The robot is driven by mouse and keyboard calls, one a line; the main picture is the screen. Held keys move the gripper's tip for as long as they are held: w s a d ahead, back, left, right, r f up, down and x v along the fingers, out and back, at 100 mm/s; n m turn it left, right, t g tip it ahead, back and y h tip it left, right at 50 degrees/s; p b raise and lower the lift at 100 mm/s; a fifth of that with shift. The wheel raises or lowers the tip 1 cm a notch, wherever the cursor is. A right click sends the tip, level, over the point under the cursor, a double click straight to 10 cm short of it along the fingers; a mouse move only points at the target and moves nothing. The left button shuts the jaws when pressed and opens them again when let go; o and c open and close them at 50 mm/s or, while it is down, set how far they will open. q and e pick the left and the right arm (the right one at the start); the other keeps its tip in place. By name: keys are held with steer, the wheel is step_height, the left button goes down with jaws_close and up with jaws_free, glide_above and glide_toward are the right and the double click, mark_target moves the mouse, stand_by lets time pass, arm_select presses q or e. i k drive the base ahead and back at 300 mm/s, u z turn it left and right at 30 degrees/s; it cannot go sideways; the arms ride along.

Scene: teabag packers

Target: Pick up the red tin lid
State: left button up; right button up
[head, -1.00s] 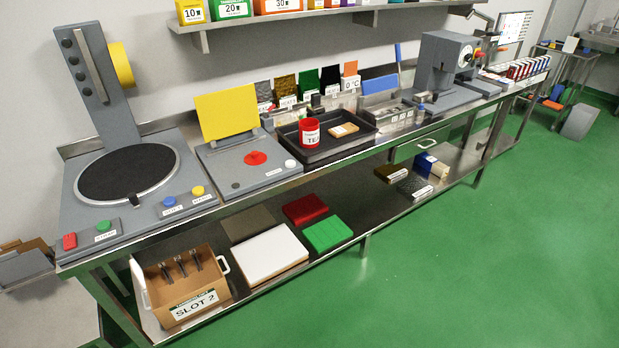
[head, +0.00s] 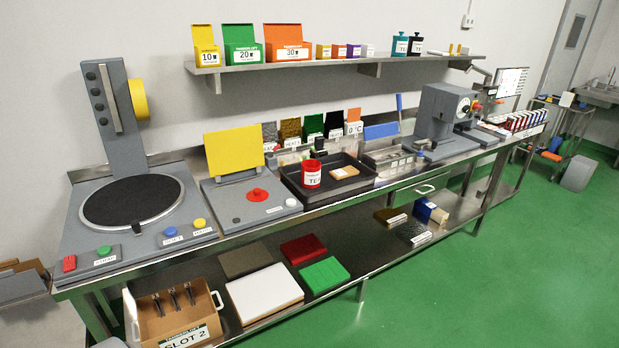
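A red disc with a small raised knob (head: 257,195), which looks like the red lid, lies on the flat grey top of the device with the raised yellow panel (head: 234,149). A red tin (head: 311,173) with a white label stands upright in the black tray (head: 330,190) to its right; whether its top is open is too small to tell. A tan block (head: 344,172) lies beside the tin. Neither of my grippers is in view.
A grey device with a round black plate (head: 133,202) stands on the left of the steel bench. A wall shelf (head: 330,63) hangs above. Below are a cardboard box marked SLOT 2 (head: 205,305) and coloured slabs. Green floor (head: 480,270) is clear in front.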

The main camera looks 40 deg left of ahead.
mark_target(257, 195)
steer(key=z, duration=0.2)
steer(key=i, duration=1.5)
steer(key=u, duration=0.4)
steer(key=i, duration=0.9)
steer(key=u, duration=1.45)
steer(key=i, duration=0.7)
steer(key=u, duration=0.6)
